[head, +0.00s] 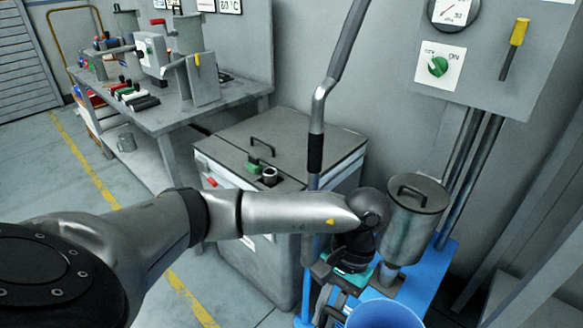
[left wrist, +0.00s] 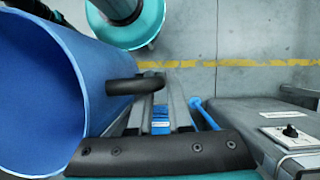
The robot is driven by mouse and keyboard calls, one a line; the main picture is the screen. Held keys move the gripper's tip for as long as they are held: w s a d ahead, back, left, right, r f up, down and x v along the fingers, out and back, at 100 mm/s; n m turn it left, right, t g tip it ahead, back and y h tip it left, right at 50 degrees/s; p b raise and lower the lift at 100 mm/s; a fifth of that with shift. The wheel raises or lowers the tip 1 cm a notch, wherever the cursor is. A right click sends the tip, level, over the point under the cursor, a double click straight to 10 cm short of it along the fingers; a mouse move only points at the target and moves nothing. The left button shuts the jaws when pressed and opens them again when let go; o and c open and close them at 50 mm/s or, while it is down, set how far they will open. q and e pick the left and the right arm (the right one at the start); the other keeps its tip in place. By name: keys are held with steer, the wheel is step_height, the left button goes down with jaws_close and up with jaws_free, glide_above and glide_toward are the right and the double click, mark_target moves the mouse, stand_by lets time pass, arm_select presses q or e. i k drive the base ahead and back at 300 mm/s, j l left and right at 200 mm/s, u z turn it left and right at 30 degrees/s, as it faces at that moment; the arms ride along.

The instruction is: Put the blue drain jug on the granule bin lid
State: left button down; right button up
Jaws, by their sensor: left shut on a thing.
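The blue drain jug (head: 385,315) is at the bottom of the head view, its open top facing up and its lower part cut off. In the left wrist view the jug (left wrist: 45,90) fills the left side, with its dark handle (left wrist: 130,85) pointing right. My left gripper (head: 345,288) is shut at the jug's handle side; the grip itself is partly hidden by my wrist. The flat grey granule bin lid (head: 312,140) is behind my left forearm, with a black bar handle. My right gripper is not in view.
A lidded steel hopper (head: 415,215) stands close right of my wrist. A tall grey lever (head: 317,120) rises before the bin. A workbench (head: 165,115) stands left.

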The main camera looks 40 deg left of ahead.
mark_target(297, 137)
steer(key=j+z, duration=0.15)
steer(key=j, duration=0.75)
steer(key=j+z, duration=0.15)
steer(key=j, duration=0.75)
steer(key=k, duration=0.05)
